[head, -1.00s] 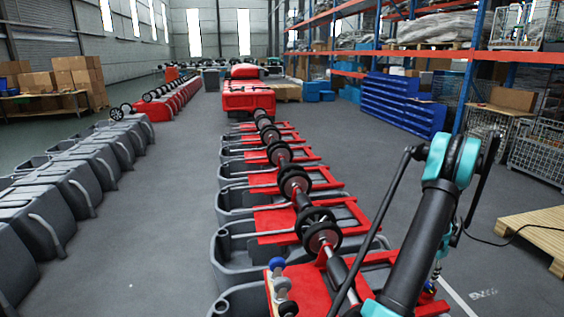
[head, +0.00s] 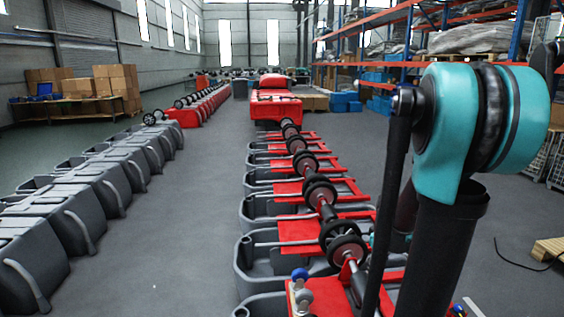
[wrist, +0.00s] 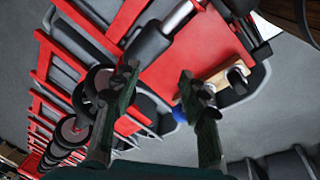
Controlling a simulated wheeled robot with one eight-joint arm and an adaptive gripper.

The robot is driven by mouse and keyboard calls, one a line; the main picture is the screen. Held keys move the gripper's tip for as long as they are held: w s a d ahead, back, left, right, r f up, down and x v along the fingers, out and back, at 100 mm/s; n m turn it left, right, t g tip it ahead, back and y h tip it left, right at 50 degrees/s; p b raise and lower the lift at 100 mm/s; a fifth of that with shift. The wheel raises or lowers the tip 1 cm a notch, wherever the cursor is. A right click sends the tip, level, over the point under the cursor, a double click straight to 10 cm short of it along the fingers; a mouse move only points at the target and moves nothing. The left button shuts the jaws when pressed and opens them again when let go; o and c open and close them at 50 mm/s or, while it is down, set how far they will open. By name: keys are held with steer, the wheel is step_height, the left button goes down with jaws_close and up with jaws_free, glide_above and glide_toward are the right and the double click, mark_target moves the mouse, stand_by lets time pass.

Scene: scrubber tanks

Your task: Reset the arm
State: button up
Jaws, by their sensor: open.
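My gripper (wrist: 160,92) is open in the wrist view, its two dark fingers apart with nothing held between them. Below it is a red plate (wrist: 185,68) on a grey tank (wrist: 252,92). A small part (wrist: 212,84) with a tan block, a dark knob and a blue end lies close to the right finger in the picture; whether they touch I cannot tell. In the head view my dark arm with its teal joint fills the right side, and my gripper is not seen there.
A row of grey tanks (head: 242,258) with red frames and black wheels (head: 345,249) runs ahead. Grey tanks (head: 98,183) line the left, with a clear aisle (head: 190,225) between. Shelving (head: 399,44) and a wooden pallet (head: 549,250) stand at right.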

steer(key=s+a+m+t, duration=0.1)
steer(key=s+a+m, duration=0.6)
steer(key=s+a, duration=0.5)
steer(key=shift+s+f+t+y, duration=0.3)
steer(key=shift+s+f+y, duration=0.05)
steer(key=shift+f+y, duration=0.1)
steer(key=shift+d, duration=0.1)
